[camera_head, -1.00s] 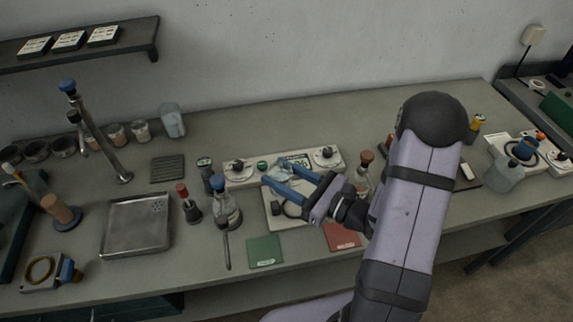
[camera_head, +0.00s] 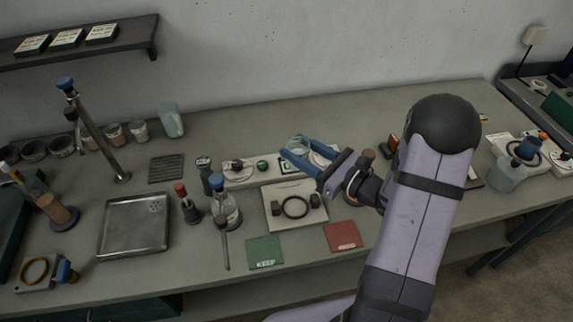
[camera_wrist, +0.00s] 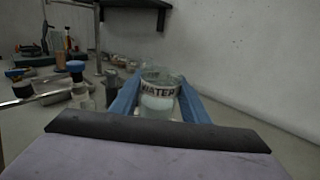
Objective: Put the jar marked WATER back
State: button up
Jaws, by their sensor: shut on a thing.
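The clear glass jar marked WATER (camera_wrist: 158,101) is between the blue fingers of my gripper (camera_wrist: 160,108) in the wrist view, upright, its white label facing me. In the head view the jar (camera_head: 298,142) shows small and pale at the fingertips of my gripper (camera_head: 294,148), which is shut on it. They appear in front of the white control unit (camera_head: 240,173) and cover part of its right side. The jar's height above the bench is hard to judge. A pale square plate with a dark ring (camera_head: 295,226) lies below the gripper, its ring empty.
A green mat (camera_head: 265,252) and a red mat (camera_head: 343,236) lie at the front. A stoppered flask (camera_head: 226,212), a red-topped bottle (camera_head: 188,205) and a steel tray (camera_head: 134,228) stand left. My arm hides part of the right bench. The back middle of the bench is clear.

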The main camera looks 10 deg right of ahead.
jog(key=w+d+r+b, duration=0.2)
jog(key=w+d+b, duration=0.4)
jog(key=w+d, duration=0.45)
jog(key=w+d+f+m+t+h+b, duration=0.1)
jog(key=w+d+f+m+h+b, duration=0.15)
jog(key=d, duration=0.25)
jog(key=w+d+f+m+t+h+b, duration=0.1)
jog(key=w+d+f+h, duration=0.1)
jog(key=w+d+f, duration=0.25)
jog(key=shift+s+d+f+p, duration=0.15)
jog(key=shift+f+p, duration=0.45)
jog(key=shift+f, duration=1.65)
jog(key=shift+d+f+p, duration=0.2)
jog(key=shift+f+p, duration=0.4)
jog(key=shift+f, duration=1.65)
jog(key=shift+f+n, duration=0.25)
jog(key=shift+f, duration=0.05)
jog(key=shift+f+b, duration=0.25)
jog(key=shift+b, duration=0.05)
jog(key=o, duration=1.2)
jog(key=shift+r+p, duration=0.25)
jog(key=shift+p, duration=0.05)
